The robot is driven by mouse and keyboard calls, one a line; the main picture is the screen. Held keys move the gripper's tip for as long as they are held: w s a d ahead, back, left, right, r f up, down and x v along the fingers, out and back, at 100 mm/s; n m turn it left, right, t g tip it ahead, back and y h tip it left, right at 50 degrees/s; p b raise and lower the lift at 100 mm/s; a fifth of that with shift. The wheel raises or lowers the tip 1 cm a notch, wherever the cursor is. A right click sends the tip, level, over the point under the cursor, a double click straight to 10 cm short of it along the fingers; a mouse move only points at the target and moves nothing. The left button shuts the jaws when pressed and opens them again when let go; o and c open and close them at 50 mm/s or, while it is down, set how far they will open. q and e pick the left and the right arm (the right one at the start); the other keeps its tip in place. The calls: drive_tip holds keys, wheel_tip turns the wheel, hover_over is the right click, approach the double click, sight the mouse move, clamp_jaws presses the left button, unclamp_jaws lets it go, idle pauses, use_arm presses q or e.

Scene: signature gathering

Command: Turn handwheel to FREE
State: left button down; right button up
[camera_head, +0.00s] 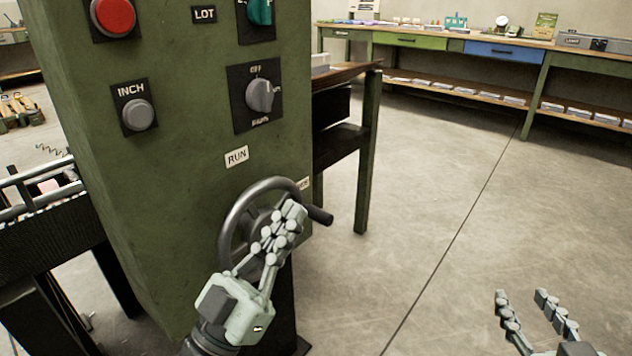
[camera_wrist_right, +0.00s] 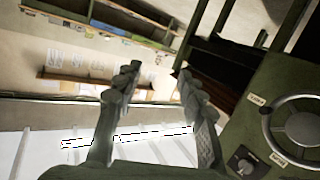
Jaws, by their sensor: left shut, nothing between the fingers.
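The dark grey handwheel (camera_head: 236,224) is on the lower front of the green machine (camera_head: 180,190), with a black handle (camera_head: 320,215) at its right rim. My right gripper (camera_head: 521,294) is open and empty, away from the wheel. The right wrist view shows the handwheel (camera_wrist_right: 268,125) at its right edge.
The panel above has a red button (camera_head: 113,16), an INCH button (camera_head: 138,114) and a grey rotary knob (camera_head: 262,95). A dark table (camera_head: 345,78) stands just behind the machine. A long workbench (camera_head: 470,48) lines the back. The floor on the right is clear.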

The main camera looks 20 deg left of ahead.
use_arm(q)
drive_tip(key=a+f+n+g+y+p, duration=0.1)
drive_tip(key=a+f+g+y+p, duration=0.1)
drive_tip(key=a+f+g+p, duration=0.4)
use_arm(e)
drive_tip(key=s+d+f+m+g+h, duration=0.1)
drive_tip(key=s+d+f+g, duration=0.25)
drive_tip(key=s, duration=0.25)
drive_tip(key=s+d+f+g+h, duration=0.2)
drive_tip(key=s+d+f+g, duration=0.1)
drive_tip(key=s+f+g, duration=0.15)
drive_tip(key=s+d+f+m+g+h, duration=0.1)
drive_tip(key=s+d+f+g, duration=0.25)
drive_tip(key=s, duration=0.35)
use_arm(q)
drive_tip(key=w+d+f+t+b, duration=0.1)
drive_tip(key=w+d, duration=0.4)
drive_tip(key=w, duration=0.5)
drive_tip(key=shift+w+d+f+t+b, duration=0.25)
drive_tip(key=shift+f+t+b, duration=0.05)
drive_tip(key=shift+t+b, duration=0.25)
use_arm(e)
drive_tip(key=w+a+r+n+t+y, duration=0.1)
drive_tip(key=w+a+t, duration=0.2)
drive_tip(key=w+a, duration=0.1)
drive_tip(key=shift+w+a+r+t, duration=0.3)
drive_tip(key=shift+w+a+t, duration=0.05)
drive_tip(key=shift+w, duration=0.45)
drive_tip(key=shift+s, duration=0.1)
